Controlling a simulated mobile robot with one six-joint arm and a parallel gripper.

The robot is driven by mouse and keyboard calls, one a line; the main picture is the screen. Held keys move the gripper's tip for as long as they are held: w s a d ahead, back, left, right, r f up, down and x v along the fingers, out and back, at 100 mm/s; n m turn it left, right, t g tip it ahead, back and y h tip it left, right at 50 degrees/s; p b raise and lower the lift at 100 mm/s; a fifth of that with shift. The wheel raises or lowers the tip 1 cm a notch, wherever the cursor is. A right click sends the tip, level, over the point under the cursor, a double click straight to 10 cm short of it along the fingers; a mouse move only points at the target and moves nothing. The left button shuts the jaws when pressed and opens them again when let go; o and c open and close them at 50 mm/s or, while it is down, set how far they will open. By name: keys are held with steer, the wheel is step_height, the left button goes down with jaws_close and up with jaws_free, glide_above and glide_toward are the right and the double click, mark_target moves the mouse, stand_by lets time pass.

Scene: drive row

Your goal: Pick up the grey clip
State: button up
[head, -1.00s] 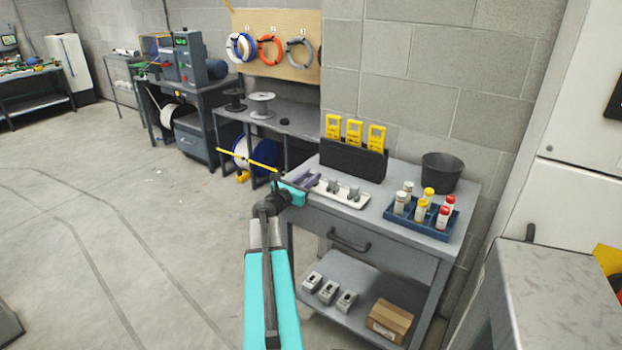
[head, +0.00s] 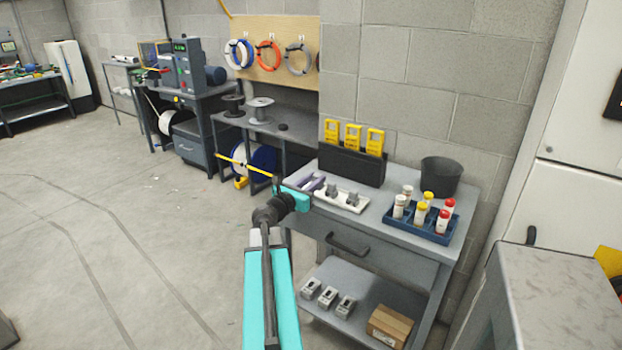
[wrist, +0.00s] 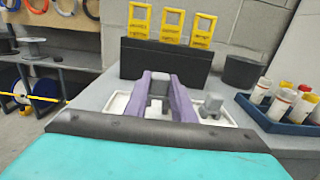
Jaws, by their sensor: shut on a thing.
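My gripper (head: 313,182), with two lavender fingers, is at the left end of a white tray on the grey cabinet top. In the wrist view, my gripper (wrist: 161,78) is shut on a grey clip (wrist: 157,88), which sits between the fingers over the white tray (wrist: 120,103). Another grey clip (wrist: 212,104) stands on the tray just right of the right finger. The head view shows grey clips (head: 352,198) on the white tray (head: 338,206). The fingers hide part of the tray, and whether the held clip touches it is unclear.
A blue rack (head: 420,226) of capped bottles and a dark bin (head: 440,176) are to the right. Below is a shelf with several grey boxes and a cardboard box (head: 388,325). Open floor lies left.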

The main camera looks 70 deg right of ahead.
mark_target(321, 188)
steer(key=s+a+r+p, duration=0.1)
steer(key=s+a+p, duration=0.3)
steer(key=p, duration=0.5)
steer(key=shift+s+a, duration=0.3)
steer(key=shift+a, duration=0.65)
steer(key=a+p, duration=0.1)
steer(key=p, duration=0.4)
steer(key=shift+s+r+p, duration=0.15)
steer(key=shift+s+p, duration=0.15)
steer(key=shift+s, duration=0.1)
steer(key=shift+s+a+p, duration=0.2)
steer(key=shift+a+p, duration=0.1)
steer(key=shift+p, duration=0.6)
steer(key=shift+s+a+f+p, duration=0.1)
steer(key=shift+a+f+p, duration=0.1)
steer(key=shift+p, duration=0.2)
